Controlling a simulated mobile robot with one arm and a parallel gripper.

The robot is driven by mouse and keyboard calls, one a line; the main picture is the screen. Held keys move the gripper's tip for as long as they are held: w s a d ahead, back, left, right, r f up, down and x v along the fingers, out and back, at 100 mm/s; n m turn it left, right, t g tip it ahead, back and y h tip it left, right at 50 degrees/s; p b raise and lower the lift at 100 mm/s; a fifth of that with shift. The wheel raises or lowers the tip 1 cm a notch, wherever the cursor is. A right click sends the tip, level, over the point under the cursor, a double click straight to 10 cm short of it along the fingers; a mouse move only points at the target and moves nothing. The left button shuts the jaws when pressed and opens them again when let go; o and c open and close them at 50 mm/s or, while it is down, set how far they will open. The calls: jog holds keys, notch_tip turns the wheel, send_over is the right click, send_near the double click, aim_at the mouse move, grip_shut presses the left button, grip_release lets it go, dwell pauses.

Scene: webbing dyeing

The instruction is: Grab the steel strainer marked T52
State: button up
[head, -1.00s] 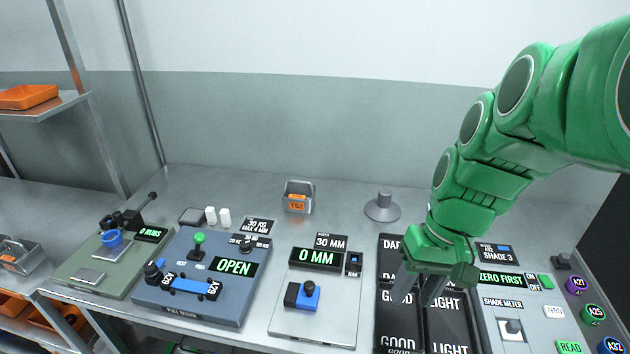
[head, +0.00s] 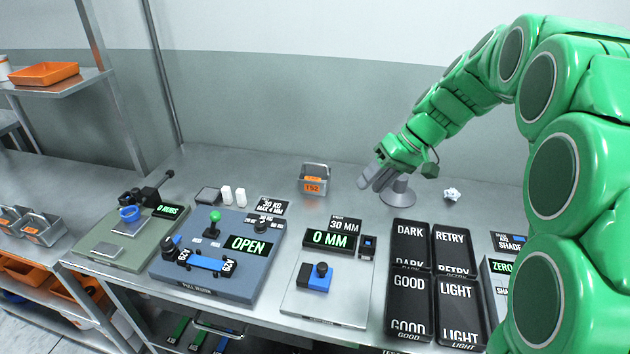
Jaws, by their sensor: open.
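The steel strainer marked T52 (head: 313,174) stands upright at the back middle of the steel bench. It is a small open box with an orange T52 label on its front. My gripper (head: 366,184) is open and empty, to the right of the strainer and a little toward the front, apart from it. Its fingers point left and down, in front of the grey cone-shaped stand (head: 398,194).
The thickness gauge (head: 322,285) reading 0 MM stands in front of the strainer. The blue pull tester (head: 225,262) is left of it. Black trays (head: 408,308) lie at right. A crumpled white piece (head: 452,194) lies behind them. Bench around the strainer is clear.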

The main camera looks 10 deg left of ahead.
jog(key=w+a+f+n+y, duration=0.2)
jog(key=w+a, duration=0.2)
jog(key=w, duration=0.4)
jog(key=w+a+f+n+y, duration=0.1)
jog(key=w+a+f+n, duration=0.15)
jog(key=w, duration=0.45)
jog(key=n+y, duration=0.4)
jog(key=n, duration=0.1)
send_near(313, 165)
jog(key=a, duration=0.2)
jog(key=shift+w+f+x, duration=0.1)
jog(key=shift+f+x, duration=0.05)
jog(key=shift+x, duration=1.2)
jog(key=shift+w+f+x, duration=0.1)
jog(key=shift+f+x, duration=0.05)
jog(key=shift+x, duration=1.2)
jog(key=shift+f+x, duration=0.15)
jog(key=shift+x, duration=1.25)
jog(key=shift+d, duration=0.15)
grip_shut()
